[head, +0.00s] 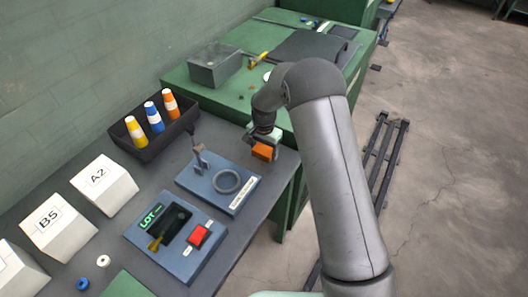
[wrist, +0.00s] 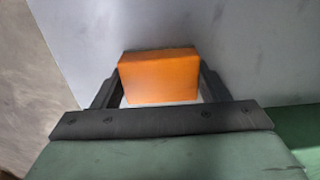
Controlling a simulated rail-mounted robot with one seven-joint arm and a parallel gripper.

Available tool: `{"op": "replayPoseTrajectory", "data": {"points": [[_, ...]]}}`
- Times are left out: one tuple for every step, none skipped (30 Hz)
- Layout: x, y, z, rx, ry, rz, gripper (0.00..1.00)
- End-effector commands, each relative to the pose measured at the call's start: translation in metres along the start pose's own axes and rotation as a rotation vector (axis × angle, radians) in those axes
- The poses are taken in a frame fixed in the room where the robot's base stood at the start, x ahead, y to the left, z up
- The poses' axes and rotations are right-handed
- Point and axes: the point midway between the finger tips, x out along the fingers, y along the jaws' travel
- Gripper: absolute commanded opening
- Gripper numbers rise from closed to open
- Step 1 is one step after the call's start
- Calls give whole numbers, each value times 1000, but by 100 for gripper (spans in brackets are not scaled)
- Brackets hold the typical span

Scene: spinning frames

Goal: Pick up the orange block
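The orange block (head: 262,151) is at the right end of the grey bench in the head view, directly below my gripper (head: 268,143). In the wrist view the orange block (wrist: 160,77) sits between the two dark fingers of my gripper (wrist: 160,80). The finger ends meet its left and right sides, so the gripper looks shut on it. The block's underside is hidden, and I cannot tell whether it touches the bench top.
A blue plate with a ring (head: 226,181) and a blue panel with a red button (head: 198,236) lie left of the block. A black bin (head: 150,150) holds coloured cones. White boxes (head: 104,185) stand at left. A green table (head: 262,92) is behind.

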Motion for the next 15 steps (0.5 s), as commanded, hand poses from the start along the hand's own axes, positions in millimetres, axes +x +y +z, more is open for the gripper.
{"op": "replayPoseTrajectory", "data": {"points": [[0,0,0,0,0,0,52],[0,0,0,0,0,0,44],[0,0,0,0,0,0,44],[0,0,0,0,0,-1,44],[0,0,0,0,0,-1,40],[0,0,0,0,0,-1,40],[0,0,0,0,0,-1,40],[0,0,0,0,0,-1,40],[-1,0,0,0,0,-1,40],[-1,0,0,0,0,-1,40],[-1,0,0,0,0,-1,40],[-2,0,0,0,1,-1,40],[-3,0,0,0,1,-1,40],[-5,0,0,0,1,-1,40],[-8,-1,0,0,1,-1,40]]}}
